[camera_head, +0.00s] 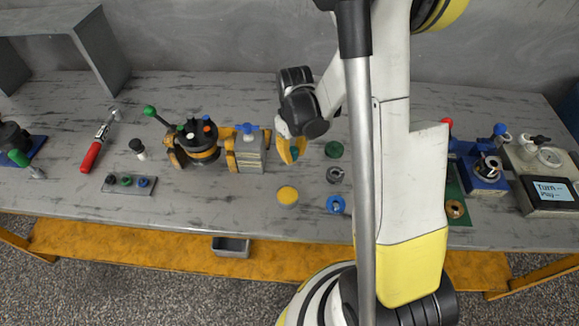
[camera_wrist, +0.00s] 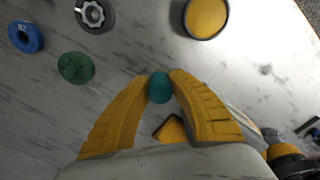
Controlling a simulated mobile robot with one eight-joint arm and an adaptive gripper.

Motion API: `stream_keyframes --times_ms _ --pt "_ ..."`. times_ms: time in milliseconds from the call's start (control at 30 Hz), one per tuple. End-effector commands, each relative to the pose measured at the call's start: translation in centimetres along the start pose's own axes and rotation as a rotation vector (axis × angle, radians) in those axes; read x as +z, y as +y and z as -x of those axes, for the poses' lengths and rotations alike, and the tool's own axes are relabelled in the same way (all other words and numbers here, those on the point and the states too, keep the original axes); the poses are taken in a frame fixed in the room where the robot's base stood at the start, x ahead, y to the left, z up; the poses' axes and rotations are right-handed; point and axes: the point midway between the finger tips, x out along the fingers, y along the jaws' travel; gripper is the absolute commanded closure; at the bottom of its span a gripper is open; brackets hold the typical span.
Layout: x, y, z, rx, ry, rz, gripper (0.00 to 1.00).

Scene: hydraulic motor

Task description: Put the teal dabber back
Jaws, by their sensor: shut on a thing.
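My gripper (camera_head: 291,152) hangs over the middle of the table, just right of the grey block with the blue knob. Its yellow fingers are closed on the teal dabber. In the wrist view, the dabber (camera_wrist: 160,88) shows as a small rounded teal end between the fingertips (camera_wrist: 161,78); the rest of it is hidden. A little teal (camera_head: 295,153) shows between the fingers in the head view. A yellow round pad (camera_head: 287,195) in a dark rim lies in front of the gripper; it also shows in the wrist view (camera_wrist: 207,17).
A green disc (camera_head: 333,149), grey knob (camera_head: 335,175) and blue ring (camera_head: 336,204) lie right of the gripper. The motor assembly (camera_head: 200,143) and grey block (camera_head: 249,154) stand left. Bare tabletop surrounds the yellow pad.

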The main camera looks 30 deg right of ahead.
Motion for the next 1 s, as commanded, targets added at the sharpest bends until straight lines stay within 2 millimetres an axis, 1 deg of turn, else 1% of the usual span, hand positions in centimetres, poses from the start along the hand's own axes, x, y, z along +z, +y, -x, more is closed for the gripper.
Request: stream_keyframes --times_ms 33,167,267,400,467,667,800,833,867,900,1000 --pt "-0.2 -0.4 -0.4 0.000 0.000 0.002 1.00" --pt "-0.5 -0.8 -0.9 0.000 0.000 0.000 1.00" --pt "-0.5 -0.8 -2.2 0.000 0.000 -0.001 1.00" --pt "-0.5 -0.7 -4.4 0.000 0.000 -0.001 1.00" --pt "-0.4 -0.7 -4.7 0.000 0.000 -0.001 1.00" --pt "-0.4 -0.7 -4.5 0.000 0.000 -0.001 1.00" --pt "-0.4 -0.7 -4.9 0.000 0.000 0.000 1.00" --pt "-0.4 -0.7 -4.9 0.000 0.000 0.000 0.72" --pt "-0.4 -0.7 -4.8 0.000 0.000 0.000 0.63" --pt "-0.4 -0.7 -4.8 0.000 0.000 0.000 0.58" --pt "-0.4 -0.7 -4.8 0.000 0.000 0.000 0.58"
